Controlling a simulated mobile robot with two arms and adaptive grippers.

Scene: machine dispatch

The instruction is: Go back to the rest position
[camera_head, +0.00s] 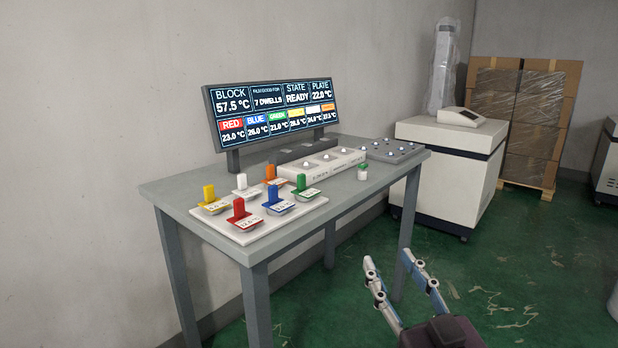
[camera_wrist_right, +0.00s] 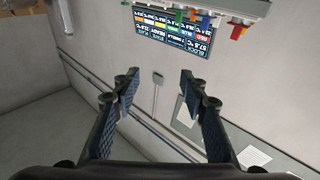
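My right gripper (camera_head: 400,272) is in the lower right of the head view, in front of the table and over the green floor. Its two fingers are spread apart with nothing between them. The right wrist view also shows the open, empty fingers (camera_wrist_right: 163,95), with the wall behind them. The fingers are clear of the table and touch nothing. My left gripper is in neither view.
A white cabinet (camera_head: 450,165) and stacked boxes (camera_head: 540,120) stand behind.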

